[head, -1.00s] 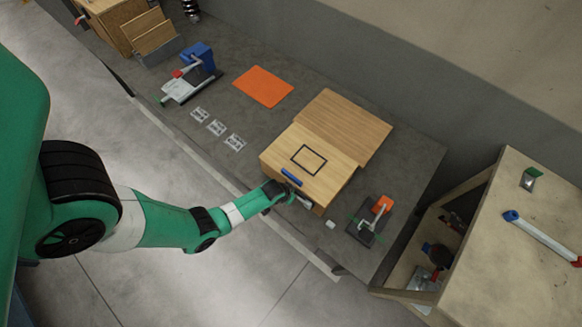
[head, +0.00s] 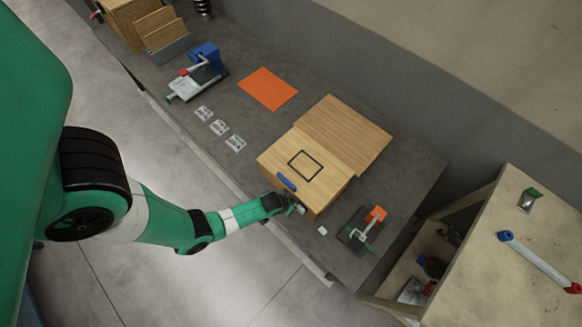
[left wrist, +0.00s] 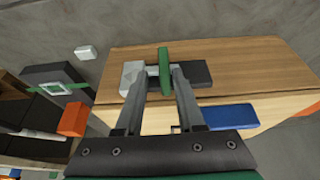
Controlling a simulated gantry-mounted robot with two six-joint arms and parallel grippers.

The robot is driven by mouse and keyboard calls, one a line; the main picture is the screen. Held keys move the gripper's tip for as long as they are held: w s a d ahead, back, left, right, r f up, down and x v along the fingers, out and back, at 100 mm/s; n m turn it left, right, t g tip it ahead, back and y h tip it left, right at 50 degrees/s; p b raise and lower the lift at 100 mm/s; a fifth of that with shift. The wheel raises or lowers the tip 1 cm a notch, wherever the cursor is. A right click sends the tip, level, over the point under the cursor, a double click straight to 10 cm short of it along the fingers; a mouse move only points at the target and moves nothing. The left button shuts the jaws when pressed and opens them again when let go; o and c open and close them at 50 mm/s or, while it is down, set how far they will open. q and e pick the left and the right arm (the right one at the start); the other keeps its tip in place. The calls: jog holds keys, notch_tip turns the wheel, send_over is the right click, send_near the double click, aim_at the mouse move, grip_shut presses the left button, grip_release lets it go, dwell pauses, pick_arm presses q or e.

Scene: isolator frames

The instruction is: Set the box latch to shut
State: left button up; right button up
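The handle also shows in the left wrist view (left wrist: 230,117). The latch is on the box's side face, with a dark plate (left wrist: 196,74), a pale grey block (left wrist: 133,77) and a green lever (left wrist: 165,62). My left gripper (left wrist: 161,72) is open, its fingertips on either side of the lever with gaps visible. In the head view my left gripper (head: 296,208) is at the box's near side and hides most of the latch. My right gripper is out of view.
A wooden board (head: 343,133) adjoins the box behind. A clamp with an orange end (head: 365,230) and a small white block (head: 322,230) lie to the right. An orange mat (head: 268,88) and another clamp device (head: 198,75) are to the left. A wooden shelf (head: 515,255) stands at right.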

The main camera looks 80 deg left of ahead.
pick_arm(q)
jog(key=shift+o, duration=0.2)
jog(key=shift+a, duration=0.1)
jog(key=shift+r, duration=0.1)
jog(key=p+v, duration=0.6)
jog(key=v, duration=0.5)
jog(key=shift+r, duration=0.2)
jog(key=shift+s, duration=0.1)
